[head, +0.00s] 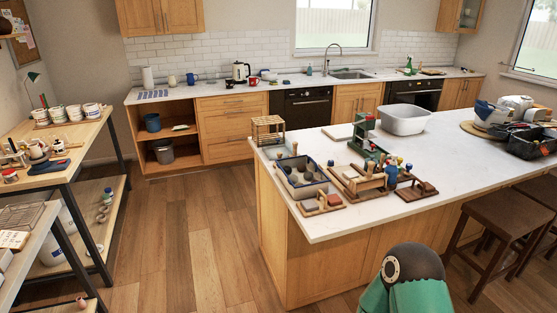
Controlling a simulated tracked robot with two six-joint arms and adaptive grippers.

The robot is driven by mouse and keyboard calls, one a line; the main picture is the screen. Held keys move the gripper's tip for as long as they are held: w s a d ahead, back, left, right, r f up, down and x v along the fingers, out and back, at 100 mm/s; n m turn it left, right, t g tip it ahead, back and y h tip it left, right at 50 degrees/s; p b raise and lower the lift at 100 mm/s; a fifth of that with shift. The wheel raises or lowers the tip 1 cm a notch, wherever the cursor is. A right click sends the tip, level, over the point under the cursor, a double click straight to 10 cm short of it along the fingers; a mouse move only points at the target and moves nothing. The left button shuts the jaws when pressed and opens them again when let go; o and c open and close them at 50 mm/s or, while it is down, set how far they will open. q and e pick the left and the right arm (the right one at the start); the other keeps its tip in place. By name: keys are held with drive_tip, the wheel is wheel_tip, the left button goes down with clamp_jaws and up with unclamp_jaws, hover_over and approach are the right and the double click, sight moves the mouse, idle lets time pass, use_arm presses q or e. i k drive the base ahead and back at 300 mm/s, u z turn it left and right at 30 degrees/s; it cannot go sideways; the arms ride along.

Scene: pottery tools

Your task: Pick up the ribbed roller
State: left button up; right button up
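I cannot make out which small item is the ribbed roller. Several small pottery tools stand on the white-topped kitchen island (450,158). A wooden tool holder (358,183) with upright, coloured-top tools is near its middle. Two small wooden stands with dark reddish pieces, one at the front left (321,204) and one further right (417,190), lie near the front edge; their details are too small to tell. A grey compartment tray (300,178) is beside the holder. Neither gripper shows; only a green and dark part of my arm is at the bottom.
A wooden rack (268,129), a green tool stand (363,133) and a grey-white basin (404,119) stand further back on the island. A black bin (530,143) is at the right. Stools (497,208) stand against the island's right front. The wooden floor (190,245) at left is clear.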

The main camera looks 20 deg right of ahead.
sight(295, 144)
drive_tip(key=z, duration=0.15)
drive_tip(key=i, duration=0.85)
